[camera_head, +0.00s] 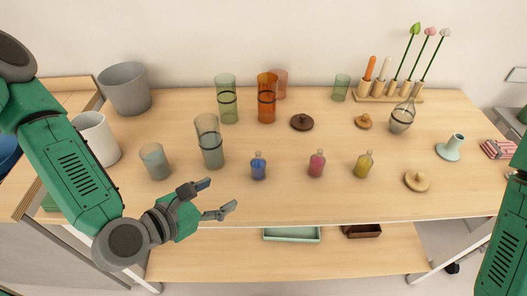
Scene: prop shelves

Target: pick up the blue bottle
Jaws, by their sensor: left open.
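The blue bottle (258,167) is small and stands upright near the front of the wooden tabletop, left of a pink bottle (317,164) and a yellow bottle (363,164). My left gripper (221,197) is open and empty. In the picture it is below and to the left of the blue bottle, by the table's front edge, and apart from it. My right arm (503,245) shows at the right edge; its gripper is out of view.
A tall grey glass (209,141) and a short grey cup (155,161) stand left of the blue bottle. Green (226,99) and orange (267,98) glasses stand behind. A round wooden lid (416,181) lies at the right. The tabletop (300,205) is clear in front of the bottles.

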